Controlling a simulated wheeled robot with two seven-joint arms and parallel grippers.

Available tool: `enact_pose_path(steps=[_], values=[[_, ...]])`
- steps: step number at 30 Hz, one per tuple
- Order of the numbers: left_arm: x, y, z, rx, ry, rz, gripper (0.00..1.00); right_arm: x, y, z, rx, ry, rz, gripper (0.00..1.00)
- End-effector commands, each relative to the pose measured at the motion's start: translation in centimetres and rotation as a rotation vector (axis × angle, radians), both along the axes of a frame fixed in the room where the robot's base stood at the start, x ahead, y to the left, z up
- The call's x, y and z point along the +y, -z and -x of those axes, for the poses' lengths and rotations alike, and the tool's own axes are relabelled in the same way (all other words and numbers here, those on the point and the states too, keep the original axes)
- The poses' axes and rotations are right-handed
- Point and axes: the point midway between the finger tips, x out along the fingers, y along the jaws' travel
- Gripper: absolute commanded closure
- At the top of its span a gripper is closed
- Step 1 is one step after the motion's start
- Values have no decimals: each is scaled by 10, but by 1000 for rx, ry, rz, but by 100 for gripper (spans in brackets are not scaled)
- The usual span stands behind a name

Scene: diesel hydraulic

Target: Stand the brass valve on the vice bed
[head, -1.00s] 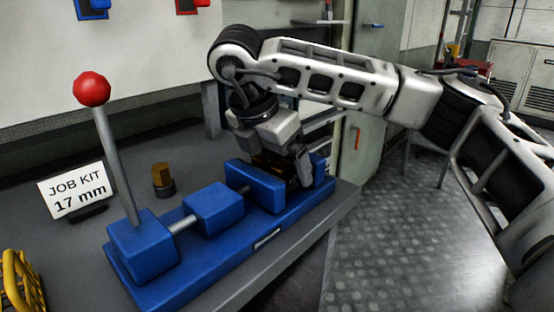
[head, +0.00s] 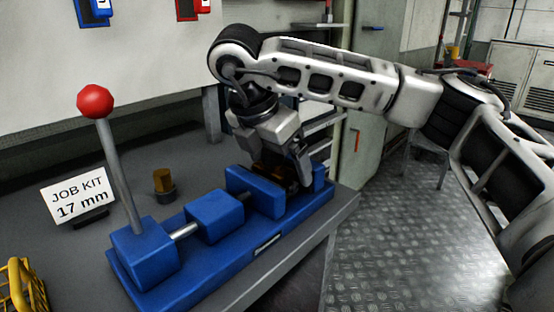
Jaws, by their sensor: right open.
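The blue vice (head: 215,257) stands on the grey bench, with a red-knobbed lever at its left end. My right gripper (head: 288,170) points down at the vice's right end, between the blue jaws, with its jaws open. A dark brass-coloured piece (head: 266,167), likely the brass valve, shows between the gripper and the near blue jaw. Its lower part and its contact with the bed are hidden by that jaw. Another brass-coloured piece (head: 163,180) stands upright on a dark round base on the bench behind the vice. My left gripper is out of view.
A "JOB KIT 17 mm" card (head: 79,196) stands at the left of the bench. A yellow wire basket (head: 22,287) sits at the lower left corner. The bench edge and open metal floor (head: 400,235) lie to the right.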

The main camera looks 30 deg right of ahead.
Motion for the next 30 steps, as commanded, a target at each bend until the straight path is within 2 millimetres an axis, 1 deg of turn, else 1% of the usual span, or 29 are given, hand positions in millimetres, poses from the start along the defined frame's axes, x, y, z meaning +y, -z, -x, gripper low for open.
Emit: enact_pose_path(steps=[1,12,25,30], values=[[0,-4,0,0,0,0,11,0,-4,0,0,0,0,6],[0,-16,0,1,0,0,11,0,-18,0,0,0,0,6],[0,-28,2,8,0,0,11,0,-34,0,0,0,1,6],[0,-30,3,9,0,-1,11,0,-37,0,0,0,0,6]])
